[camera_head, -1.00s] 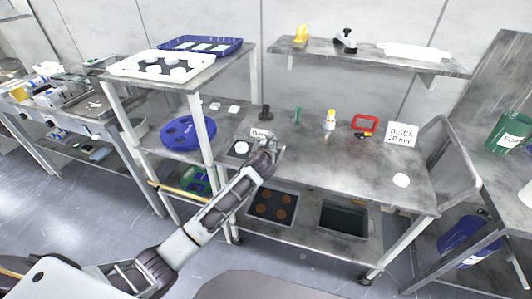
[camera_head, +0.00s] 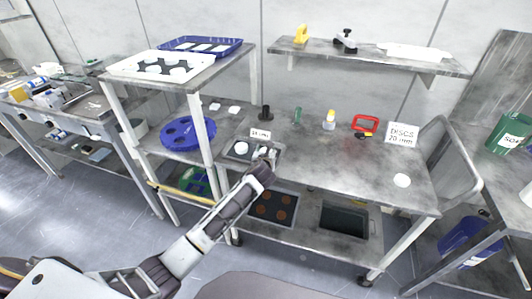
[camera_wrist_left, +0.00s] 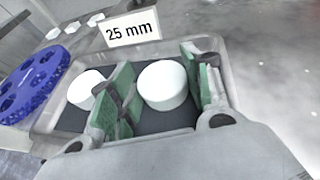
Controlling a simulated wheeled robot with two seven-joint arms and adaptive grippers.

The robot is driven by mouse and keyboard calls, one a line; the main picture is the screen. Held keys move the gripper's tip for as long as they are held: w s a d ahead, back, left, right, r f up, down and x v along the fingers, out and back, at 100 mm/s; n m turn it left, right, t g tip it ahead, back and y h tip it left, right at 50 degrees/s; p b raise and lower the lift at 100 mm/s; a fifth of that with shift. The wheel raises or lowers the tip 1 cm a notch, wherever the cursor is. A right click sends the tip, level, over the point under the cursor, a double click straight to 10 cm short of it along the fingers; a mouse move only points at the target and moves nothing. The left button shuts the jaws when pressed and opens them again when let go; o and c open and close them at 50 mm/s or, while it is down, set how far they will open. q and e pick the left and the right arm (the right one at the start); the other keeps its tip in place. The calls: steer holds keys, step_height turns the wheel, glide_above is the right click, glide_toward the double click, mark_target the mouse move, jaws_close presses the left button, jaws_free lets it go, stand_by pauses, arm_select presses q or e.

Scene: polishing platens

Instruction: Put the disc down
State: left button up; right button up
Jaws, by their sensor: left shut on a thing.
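My left gripper (camera_head: 266,154) is shut on a white disc (camera_wrist_left: 163,86), which sits between its green-padded fingers in the left wrist view. The held disc is over the dark floor of a shallow grey tray (camera_wrist_left: 222,72), right of another white disc (camera_wrist_left: 85,90) that lies in it. I cannot tell whether the held disc touches the tray floor. A "25 mm" card (camera_wrist_left: 130,29) stands behind the tray. In the head view the tray is at the left end of the grey bench (camera_head: 330,165), with the other disc (camera_head: 241,147) showing. My right gripper is not in view.
A loose white disc (camera_head: 402,180) lies at the bench's right, near a "DISCS 20 mm" card (camera_head: 402,135). A red frame (camera_head: 366,123), a bottle (camera_head: 330,120) and a dark stand (camera_head: 265,113) stand at the back. A blue holed plate (camera_head: 188,133) is on the left rack. The bench middle is clear.

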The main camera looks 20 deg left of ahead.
arm_select(q)
steer(key=shift+f, duration=0.15)
steer(key=o, duration=1.1)
steer(key=shift+f, duration=0.1)
steer(key=shift+r, duration=0.25)
steer(key=shift+s+r, duration=0.1)
steer(key=shift+s, duration=0.1)
steer(key=shift+s+d+r, duration=0.15)
steer(key=shift+s+r, duration=0.1)
steer(key=shift+s, duration=0.35)
steer(key=v, duration=0.4)
steer(key=shift+s+r+p, duration=0.1)
steer(key=shift+s+p, duration=0.05)
steer(key=shift+p, duration=0.25)
steer(key=v, duration=0.6)
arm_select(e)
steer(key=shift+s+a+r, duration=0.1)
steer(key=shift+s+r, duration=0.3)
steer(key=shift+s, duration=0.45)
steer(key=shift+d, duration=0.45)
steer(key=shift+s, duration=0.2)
